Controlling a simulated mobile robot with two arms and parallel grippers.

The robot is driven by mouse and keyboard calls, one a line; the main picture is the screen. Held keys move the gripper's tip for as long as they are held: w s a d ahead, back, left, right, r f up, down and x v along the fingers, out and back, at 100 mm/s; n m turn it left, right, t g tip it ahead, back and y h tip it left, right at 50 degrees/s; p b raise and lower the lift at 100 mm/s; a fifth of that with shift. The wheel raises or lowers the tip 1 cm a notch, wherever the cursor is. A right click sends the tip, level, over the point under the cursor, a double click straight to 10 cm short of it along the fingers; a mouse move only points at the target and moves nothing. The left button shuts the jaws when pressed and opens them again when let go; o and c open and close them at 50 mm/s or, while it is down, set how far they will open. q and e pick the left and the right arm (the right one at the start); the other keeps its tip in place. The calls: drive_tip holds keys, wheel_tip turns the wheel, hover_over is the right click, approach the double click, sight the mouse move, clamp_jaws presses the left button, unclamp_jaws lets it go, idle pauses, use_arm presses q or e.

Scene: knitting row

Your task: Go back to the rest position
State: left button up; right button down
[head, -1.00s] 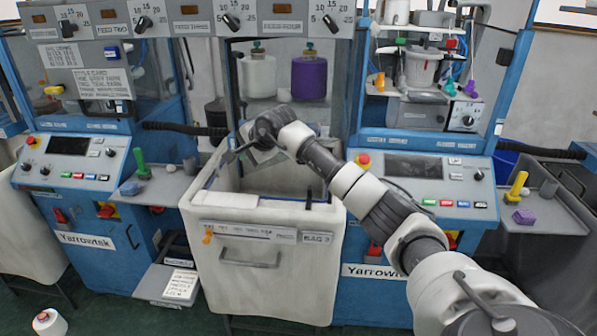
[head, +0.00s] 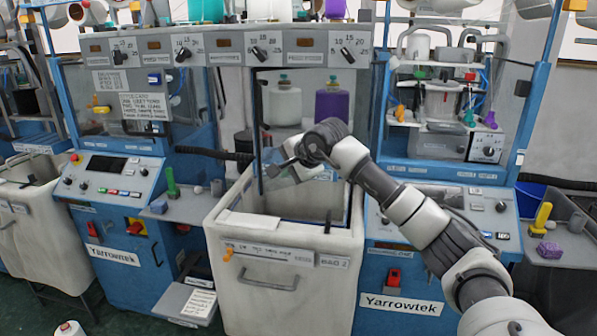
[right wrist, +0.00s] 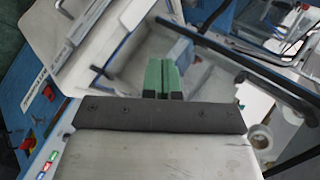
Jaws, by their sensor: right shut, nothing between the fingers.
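My right arm reaches in from the lower right of the head view. My right gripper (head: 272,171) is above the open top of the white bin (head: 274,254) marked BAG 2, near the bin's back left. In the right wrist view the two green fingers (right wrist: 163,76) lie together, shut and empty. The fingertips are small and partly hidden by the wrist in the head view. My left gripper is in neither view.
Blue machine consoles flank the bin, the left one (head: 112,186) with a green-handled tool (head: 171,183) on its side shelf. White (head: 283,103) and purple (head: 331,106) cones stand behind. A yellow-handled tool (head: 541,218) and a purple block (head: 549,249) lie at the right.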

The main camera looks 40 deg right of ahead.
drive_tip(key=b+v, duration=0.1)
drive_tip(key=v, duration=0.4)
drive_tip(key=w+a+f+m+y, duration=0.1)
drive_tip(key=a+f+m+y, duration=0.3)
drive_tip(key=f, duration=0.5)
drive_tip(key=w+a+f+m+y, duration=0.25)
drive_tip(key=a+f+m, duration=0.2)
drive_tip(key=f, duration=0.45)
drive_tip(key=w+a+f+m+y, duration=0.1)
drive_tip(key=a+f+m+y, duration=0.25)
drive_tip(key=f+m, duration=0.4)
drive_tip(key=s+d+f+m+t+h, duration=0.1)
drive_tip(key=s+f+m+t+h, duration=0.3)
drive_tip(key=f+m, duration=0.6)
drive_tip(key=s+f+m+g+h, duration=0.1)
drive_tip(key=s+f+m, duration=0.5)
drive_tip(key=f, duration=0.8)
drive_tip(key=s+f+m+g+h, duration=0.45)
drive_tip(key=s+f+m, duration=0.75)
drive_tip(key=s+f, duration=0.65)
drive_tip(key=s+a+f+m+g, duration=0.1)
drive_tip(key=s+f+m+g, duration=0.1)
drive_tip(key=s, duration=0.7)
drive_tip(key=s+a+f+m+g+h, duration=0.1)
drive_tip(key=s+f+m, duration=0.3)
drive_tip(key=s, duration=0.6)
drive_tip(key=s+a+f+m+g, duration=0.3)
drive_tip(key=s+g, duration=0.1)
drive_tip(key=s, duration=0.5)
drive_tip(key=shift+s+f, duration=0.4)
